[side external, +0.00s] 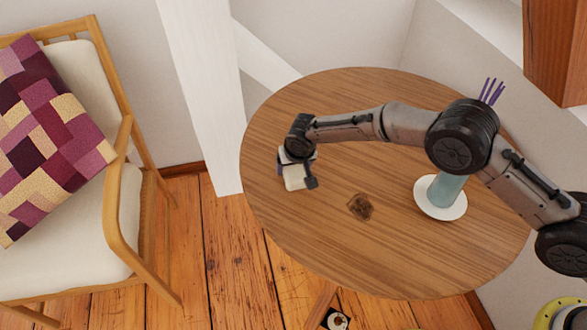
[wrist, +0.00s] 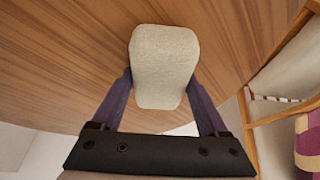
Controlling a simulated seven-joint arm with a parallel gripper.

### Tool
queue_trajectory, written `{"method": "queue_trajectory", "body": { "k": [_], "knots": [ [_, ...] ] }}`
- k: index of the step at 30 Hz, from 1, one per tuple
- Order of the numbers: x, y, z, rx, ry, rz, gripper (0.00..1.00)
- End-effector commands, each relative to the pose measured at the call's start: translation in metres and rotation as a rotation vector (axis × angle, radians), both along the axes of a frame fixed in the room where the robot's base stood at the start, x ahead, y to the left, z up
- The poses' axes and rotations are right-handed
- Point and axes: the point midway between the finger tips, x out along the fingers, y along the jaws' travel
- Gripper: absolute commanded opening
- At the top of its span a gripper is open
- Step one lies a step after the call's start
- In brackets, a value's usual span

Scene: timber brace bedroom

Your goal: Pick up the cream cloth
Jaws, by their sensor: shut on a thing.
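The cream cloth (wrist: 163,66) is a small, pale, block-like piece with rounded corners. In the wrist view it sits between the two fingers of my gripper (wrist: 163,88), which is shut on it. In the side external view the cloth (side external: 294,178) shows at the end of my gripper (side external: 297,170), near the left edge of the round wooden table (side external: 310,235). I cannot tell whether the cloth touches the tabletop or is just above it. My gripper hides part of the cloth in the side external view.
A small brown object (side external: 360,207) lies mid-table. A pale blue-green vase (side external: 445,190) with purple stems stands on a white plate (side external: 428,207) at the right, close under my arm. A chair (side external: 118,200) with a patchwork cushion (side external: 45,140) stands left. The table's front is clear.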

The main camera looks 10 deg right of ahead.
Motion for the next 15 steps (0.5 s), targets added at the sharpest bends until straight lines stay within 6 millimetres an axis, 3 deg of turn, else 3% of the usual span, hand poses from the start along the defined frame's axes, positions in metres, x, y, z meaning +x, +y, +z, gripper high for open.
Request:
{"method": "queue_trajectory", "body": {
  "k": [10, 15],
  "knots": [
    [0.000, 0.000, 0.006, 0.001, -0.001, 0.000, 0.20],
    [0.001, 0.001, 0.034, 0.004, -0.005, -0.001, 0.20]
  ]
}}
